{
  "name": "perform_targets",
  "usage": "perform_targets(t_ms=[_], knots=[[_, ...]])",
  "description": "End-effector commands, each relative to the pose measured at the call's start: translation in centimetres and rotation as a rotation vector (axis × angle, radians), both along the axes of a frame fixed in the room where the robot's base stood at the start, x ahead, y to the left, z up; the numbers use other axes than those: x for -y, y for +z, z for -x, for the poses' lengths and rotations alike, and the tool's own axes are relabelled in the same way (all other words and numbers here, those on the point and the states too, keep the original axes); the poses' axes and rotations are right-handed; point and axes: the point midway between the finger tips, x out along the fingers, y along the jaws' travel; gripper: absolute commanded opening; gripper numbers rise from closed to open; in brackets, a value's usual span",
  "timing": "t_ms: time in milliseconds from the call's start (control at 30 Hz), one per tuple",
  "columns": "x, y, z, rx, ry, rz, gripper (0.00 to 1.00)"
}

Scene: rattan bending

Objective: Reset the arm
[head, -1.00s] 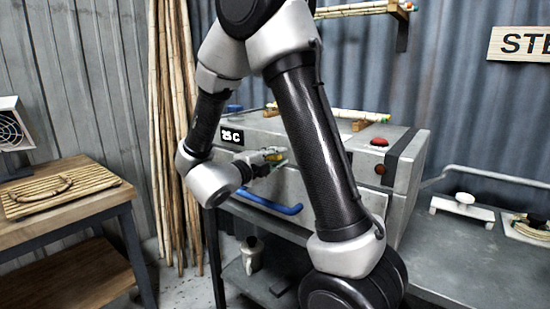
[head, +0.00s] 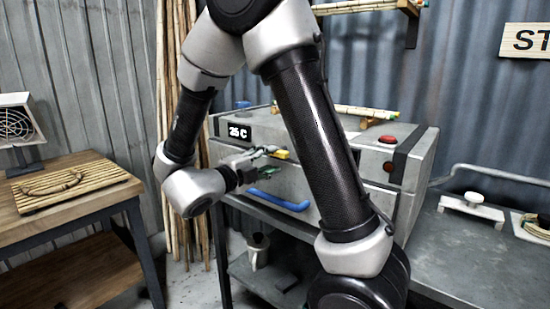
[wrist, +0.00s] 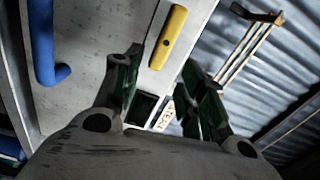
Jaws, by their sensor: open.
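My gripper (head: 268,160) is open and empty in front of the grey metal steam box (head: 330,190). In the wrist view my gripper (wrist: 160,88) shows two dark green fingers spread apart, with nothing between them. A yellow handle (wrist: 167,37) on the box lies just beyond the fingers. It also shows in the head view (head: 282,154), just past the fingertips. Contact cannot be told in the head view. A blue handle (head: 280,202) is on the box front below my gripper. My arm crosses in front of the box and hides part of it.
A wooden table (head: 60,225) with a slatted rattan mat (head: 72,185) stands at left. Bamboo poles (head: 180,110) lean on the wall behind my arm. A metal bench (head: 455,250) with a white-knobbed clamp (head: 470,207) is at right. A wall shelf (head: 370,6) is above.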

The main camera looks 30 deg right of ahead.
Motion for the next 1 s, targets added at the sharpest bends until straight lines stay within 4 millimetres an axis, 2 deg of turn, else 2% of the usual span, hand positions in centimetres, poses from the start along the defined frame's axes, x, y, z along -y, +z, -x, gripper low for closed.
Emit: perform_targets(t_ms=[167, 667, 767, 867, 900, 967, 1000], knots=[[-0.7, 0.0, 0.3, 0.000, -0.001, 0.000, 0.41], [-0.7, 0.0, 0.3, -0.019, 0.001, 0.005, 0.41], [-1.3, -2.0, -1.2, -0.105, 0.070, -0.048, 0.41], [-3.2, -5.2, -5.0, -0.247, 0.277, -0.117, 0.41], [-4.6, -6.9, -6.7, -0.324, 0.394, -0.141, 0.41], [-7.3, -9.2, -8.8, -0.448, 0.595, -0.163, 0.41], [-9.5, -10.2, -9.8, -0.526, 0.737, -0.170, 0.41]])
